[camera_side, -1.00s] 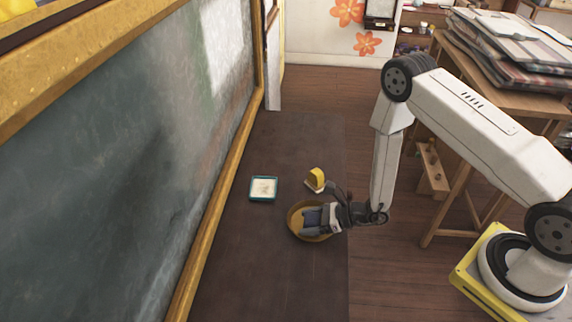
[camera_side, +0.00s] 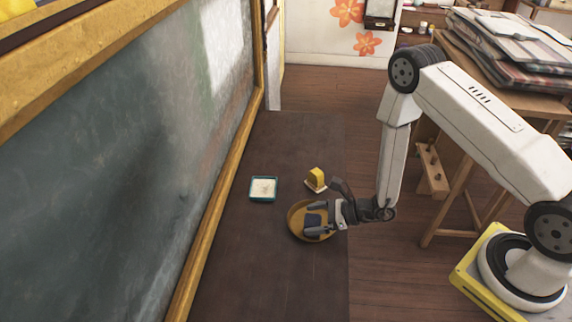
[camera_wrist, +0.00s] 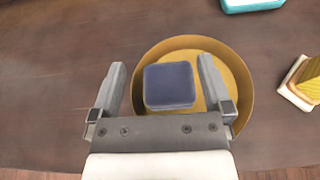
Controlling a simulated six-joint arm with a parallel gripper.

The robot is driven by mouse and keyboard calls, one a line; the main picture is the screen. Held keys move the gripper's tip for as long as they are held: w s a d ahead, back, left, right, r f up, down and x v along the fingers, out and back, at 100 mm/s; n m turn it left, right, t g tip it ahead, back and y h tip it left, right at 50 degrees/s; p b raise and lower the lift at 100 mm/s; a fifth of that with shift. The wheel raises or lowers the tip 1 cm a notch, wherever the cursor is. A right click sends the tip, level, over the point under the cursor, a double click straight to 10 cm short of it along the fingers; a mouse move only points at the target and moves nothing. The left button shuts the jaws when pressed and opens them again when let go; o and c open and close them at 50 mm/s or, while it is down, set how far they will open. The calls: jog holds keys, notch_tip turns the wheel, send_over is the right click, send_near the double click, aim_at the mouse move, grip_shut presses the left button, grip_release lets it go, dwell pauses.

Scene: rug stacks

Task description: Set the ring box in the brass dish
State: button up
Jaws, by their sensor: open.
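The dark blue ring box (camera_side: 313,220) sits inside the round brass dish (camera_side: 296,225), which stands on the dark mat. In the wrist view the ring box (camera_wrist: 169,86) lies flat, left of the middle of the dish (camera_wrist: 241,92). My gripper (camera_side: 315,217) is open over the dish, with one finger on each side of the box. In the wrist view a gap shows between the box and each finger of my gripper (camera_wrist: 161,64). The palm of my gripper hides the near part of the dish.
A yellow block on a pale base (camera_side: 316,179) stands just behind the dish. A teal square tray with a pale inside (camera_side: 263,188) lies to the left. A gold-framed chalkboard (camera_side: 130,150) edges the mat on the left. The front of the mat is clear.

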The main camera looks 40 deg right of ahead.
jog(key=v, duration=1)
jog(key=shift+s+d, duration=0.25)
dwell(0.3)
jog(key=s+a+r+n+g+h, duration=0.1)
jog(key=s+a+r+n+g, duration=0.1)
jog(key=s+r+n+g, duration=0.4)
jog(key=s+a+r+n+g, duration=0.25)
jog(key=n+g, duration=0.25)
jog(key=n, duration=0.4)
jog(key=w+d+r+n+t+h, duration=0.3)
jog(key=r+n+h, duration=0.5)
jog(key=n, duration=0.4)
jog(key=shift+w+d+r+t, duration=0.2)
jog(key=shift+w+d+t, duration=0.15)
jog(key=shift+d+t, duration=0.4)
jog(key=shift+d, duration=0.15)
